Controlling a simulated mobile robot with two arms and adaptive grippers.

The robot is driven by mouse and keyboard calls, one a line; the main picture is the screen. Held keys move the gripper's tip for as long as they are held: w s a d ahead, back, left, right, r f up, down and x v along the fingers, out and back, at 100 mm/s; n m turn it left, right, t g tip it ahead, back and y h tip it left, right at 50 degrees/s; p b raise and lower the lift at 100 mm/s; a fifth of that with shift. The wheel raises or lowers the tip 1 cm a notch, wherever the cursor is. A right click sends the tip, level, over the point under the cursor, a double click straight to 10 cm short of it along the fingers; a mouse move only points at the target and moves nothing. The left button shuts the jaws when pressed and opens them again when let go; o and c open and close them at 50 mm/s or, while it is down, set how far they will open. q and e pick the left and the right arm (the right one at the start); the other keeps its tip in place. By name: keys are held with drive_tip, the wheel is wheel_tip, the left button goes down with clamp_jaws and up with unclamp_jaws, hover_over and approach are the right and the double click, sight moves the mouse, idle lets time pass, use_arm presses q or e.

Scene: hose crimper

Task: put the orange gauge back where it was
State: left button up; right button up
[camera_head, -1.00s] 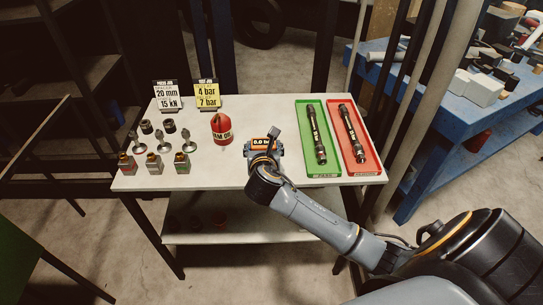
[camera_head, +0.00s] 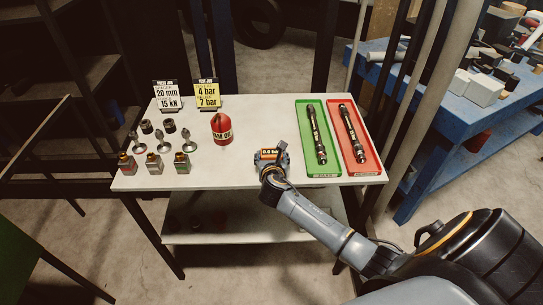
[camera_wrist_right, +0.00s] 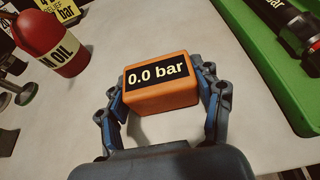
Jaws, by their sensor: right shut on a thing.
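The orange gauge (camera_wrist_right: 161,95) is a small box with a black display reading "0.0 bar". In the wrist view it sits between the two fingers of my right gripper (camera_wrist_right: 160,90), which is shut on it. In the head view the gauge (camera_head: 268,154) is over the white table, between the red oil can and the green tray, with the gripper (camera_head: 270,158) around it. A shadow shows below it; I cannot tell whether it touches the table. My left gripper is not in view.
The red oil can (camera_head: 221,128) stands to the left. The green tray (camera_head: 318,140) and red tray (camera_head: 354,140), each holding a hose, lie to the right. Two signs (camera_head: 168,95) stand at the back left, with several fittings (camera_head: 153,161) in front.

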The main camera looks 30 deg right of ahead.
drive_tip(key=o, duration=1.4)
drive_tip(key=shift+f, duration=0.1)
drive_tip(key=v, duration=1.2)
